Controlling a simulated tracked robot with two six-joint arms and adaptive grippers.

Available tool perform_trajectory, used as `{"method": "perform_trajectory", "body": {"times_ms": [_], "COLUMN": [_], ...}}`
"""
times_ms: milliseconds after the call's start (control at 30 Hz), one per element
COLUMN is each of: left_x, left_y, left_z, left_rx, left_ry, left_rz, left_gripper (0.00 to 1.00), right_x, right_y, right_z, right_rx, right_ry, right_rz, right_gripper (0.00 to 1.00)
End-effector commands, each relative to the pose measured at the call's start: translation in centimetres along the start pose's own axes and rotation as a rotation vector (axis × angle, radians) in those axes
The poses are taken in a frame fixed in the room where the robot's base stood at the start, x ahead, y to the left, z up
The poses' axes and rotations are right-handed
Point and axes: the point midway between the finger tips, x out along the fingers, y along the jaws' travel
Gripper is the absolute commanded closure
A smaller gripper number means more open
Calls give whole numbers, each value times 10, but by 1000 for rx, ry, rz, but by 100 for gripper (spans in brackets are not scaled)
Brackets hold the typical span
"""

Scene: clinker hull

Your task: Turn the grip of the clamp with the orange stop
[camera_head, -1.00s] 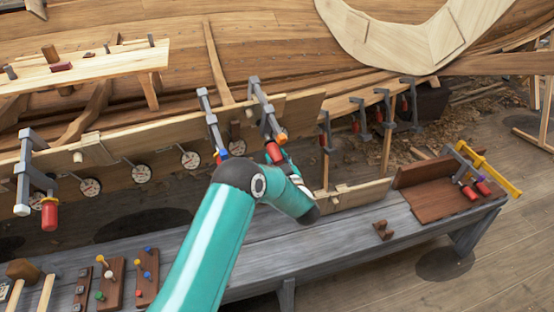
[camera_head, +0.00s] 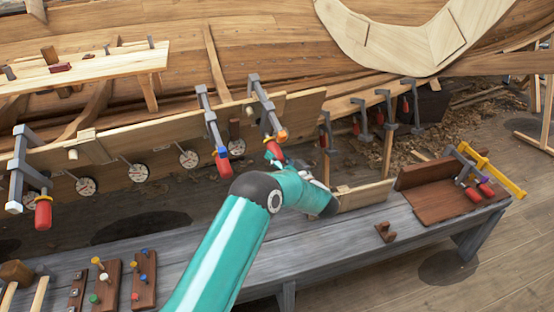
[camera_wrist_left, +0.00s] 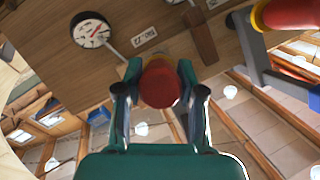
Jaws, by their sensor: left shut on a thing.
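The clamp with the orange stop (camera_head: 281,135) hangs on the upright plank, its grey frame above and its red grip (camera_head: 273,148) below. My left gripper (camera_head: 276,158) is at this red grip, coming from below. In the left wrist view the red grip (camera_wrist_left: 160,83) sits between the two teal fingers, end towards the camera; the left gripper (camera_wrist_left: 158,90) is shut on it. Whether the grip has turned cannot be told. My right gripper is not in view.
Just left is a clamp with a blue stop (camera_head: 222,151) and a red grip (camera_head: 223,167), near my arm. Round dials (camera_head: 189,159) line the plank. A grey bench (camera_head: 330,235) with pegged boards runs below. Another clamp (camera_head: 44,210) hangs far left.

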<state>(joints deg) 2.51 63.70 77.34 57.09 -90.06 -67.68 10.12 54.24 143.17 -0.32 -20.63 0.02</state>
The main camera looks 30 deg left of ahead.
Motion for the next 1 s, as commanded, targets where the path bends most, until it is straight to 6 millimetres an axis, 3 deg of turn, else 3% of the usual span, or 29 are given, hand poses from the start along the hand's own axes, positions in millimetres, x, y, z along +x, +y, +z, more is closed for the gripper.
{"method": "perform_trajectory", "body": {"times_ms": [600,633,700,800,1000], "left_x": [-1,-1,-1,-1,0], "left_y": [2,2,2,1,1], "left_z": [-2,-2,-2,-2,-1], "left_rx": [56,56,55,55,56], "left_ry": [6,6,5,4,3], "left_rz": [-17,-17,-17,-18,-20], "left_gripper": [96,60,48,36,36], "right_x": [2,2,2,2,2], "right_y": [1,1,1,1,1], "right_z": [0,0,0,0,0], "right_rx": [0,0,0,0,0], "right_ry": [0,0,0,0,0], "right_rz": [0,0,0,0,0], "right_gripper": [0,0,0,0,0]}}
